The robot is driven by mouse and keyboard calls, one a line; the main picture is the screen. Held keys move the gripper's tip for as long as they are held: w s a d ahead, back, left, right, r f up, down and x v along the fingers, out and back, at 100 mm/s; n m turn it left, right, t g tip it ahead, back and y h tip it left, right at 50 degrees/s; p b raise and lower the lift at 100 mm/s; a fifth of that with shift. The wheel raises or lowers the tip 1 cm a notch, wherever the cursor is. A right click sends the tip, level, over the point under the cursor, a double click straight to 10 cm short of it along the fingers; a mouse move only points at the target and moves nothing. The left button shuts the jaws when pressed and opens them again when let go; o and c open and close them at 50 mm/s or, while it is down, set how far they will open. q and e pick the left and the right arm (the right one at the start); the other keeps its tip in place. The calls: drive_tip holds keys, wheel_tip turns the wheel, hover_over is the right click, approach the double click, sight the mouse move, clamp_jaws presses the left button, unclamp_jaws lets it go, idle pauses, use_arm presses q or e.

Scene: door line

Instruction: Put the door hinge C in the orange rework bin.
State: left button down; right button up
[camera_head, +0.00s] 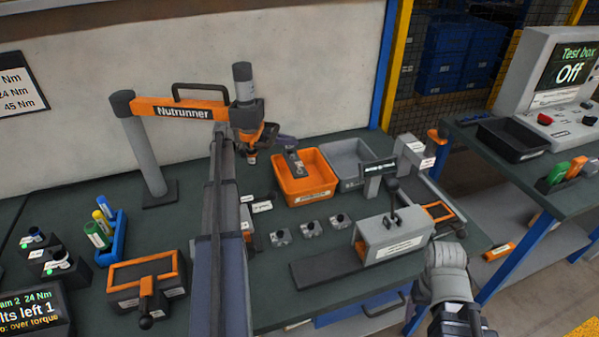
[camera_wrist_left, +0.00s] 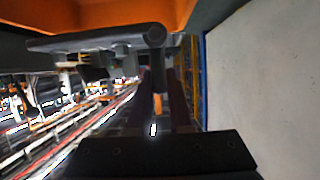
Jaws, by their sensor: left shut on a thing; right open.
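The orange rework bin (camera_head: 318,184) stands mid-bench in the head view, and its orange wall fills the top of the left wrist view (camera_wrist_left: 110,12). A grey hinge (camera_head: 293,163) shows over the bin's opening; no letter on it is readable. My left gripper (camera_head: 285,142), mostly hidden behind its own arm and the nutrunner, is shut on the hinge. In the left wrist view the hinge (camera_wrist_left: 95,40) is a grey bar with a round knuckle at the fingertips. I cannot tell whether it touches the bin. My right gripper (camera_head: 447,262) is open near the bench's front right, away from the bin.
A grey bin (camera_head: 349,160) stands right beside the orange one. The nutrunner (camera_head: 243,100) hangs close to my left arm. Several small metal parts (camera_head: 310,228) and a grey fixture (camera_head: 395,238) lie in front. A test box (camera_head: 555,85) stands on the right table.

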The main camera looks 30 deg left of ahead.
use_arm(q)
drive_tip(key=shift+f+b, duration=4.35)
drive_tip(key=shift+f, duration=0.35)
drive_tip(key=shift+r, duration=0.15)
drive_tip(key=c, duration=0.8)
unclamp_jaws()
drive_tip(key=shift+s+a+r+p, duration=0.15)
drive_tip(key=shift+s+a+p, duration=0.1)
drive_tip(key=shift+p, duration=0.1)
drive_tip(key=shift+p+v, duration=2.1)
drive_tip(key=shift+v, duration=3.55)
